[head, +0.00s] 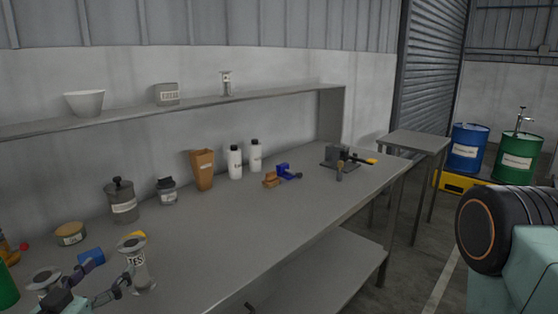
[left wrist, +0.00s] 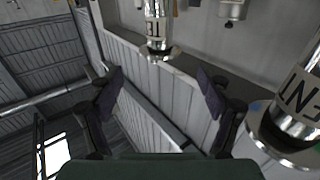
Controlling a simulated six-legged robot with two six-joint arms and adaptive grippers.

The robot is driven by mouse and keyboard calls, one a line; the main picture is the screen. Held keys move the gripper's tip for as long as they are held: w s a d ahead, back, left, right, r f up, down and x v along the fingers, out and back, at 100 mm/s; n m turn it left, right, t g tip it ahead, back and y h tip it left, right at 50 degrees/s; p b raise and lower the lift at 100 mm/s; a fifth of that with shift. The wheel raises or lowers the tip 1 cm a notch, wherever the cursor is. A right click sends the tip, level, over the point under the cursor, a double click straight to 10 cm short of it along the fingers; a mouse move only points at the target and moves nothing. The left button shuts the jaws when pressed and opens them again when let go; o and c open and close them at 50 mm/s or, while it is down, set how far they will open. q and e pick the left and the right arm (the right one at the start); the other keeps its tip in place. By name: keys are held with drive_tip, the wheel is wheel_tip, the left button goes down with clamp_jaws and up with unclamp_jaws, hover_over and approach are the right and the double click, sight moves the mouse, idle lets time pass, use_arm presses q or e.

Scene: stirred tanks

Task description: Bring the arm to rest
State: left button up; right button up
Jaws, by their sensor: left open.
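My left gripper (head: 108,277) is at the lower left of the head view, low over the near-left part of the workbench (head: 235,240). In the left wrist view its two dark fingers (left wrist: 160,94) stand wide apart with nothing between them. A shiny metal cylinder labelled "TEST" (head: 137,268) stands on the bench just beyond the fingertips. It also shows past the fingers in the left wrist view (left wrist: 156,28), clear of them. A second metal cylinder (head: 45,280) stands left of the gripper, partly hidden by it. My right gripper is not in view.
A shelf (head: 220,104) runs above. The bench's front middle is clear.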

sight(134, 240)
use_arm(q)
drive_tip(key=w+b, duration=0.2)
drive_tip(key=w, duration=0.1)
drive_tip(key=shift+w+d+b, duration=0.15)
drive_tip(key=shift+w+b, duration=0.1)
drive_tip(key=shift+b, duration=0.1)
drive_tip(key=shift+w+d+f+b, duration=0.1)
drive_tip(key=shift+w+b, duration=0.65)
drive_tip(key=shift+w, duration=0.8)
drive_tip(key=shift+w+d+b, duration=0.1)
drive_tip(key=shift+w+b, duration=0.55)
drive_tip(key=shift+w, duration=0.85)
drive_tip(key=shift+r, duration=0.25)
wheel_tip(134, 240, up, 10)
drive_tip(key=p, duration=0.3)
drive_tip(key=shift+f+p, duration=0.1)
drive_tip(key=shift+p, duration=0.3)
drive_tip(key=shift+s+y+p, duration=0.1)
drive_tip(key=shift+y+p, duration=0.2)
drive_tip(key=shift+p, duration=0.9)
drive_tip(key=shift+f+p, duration=0.1)
drive_tip(key=shift+p, duration=0.35)
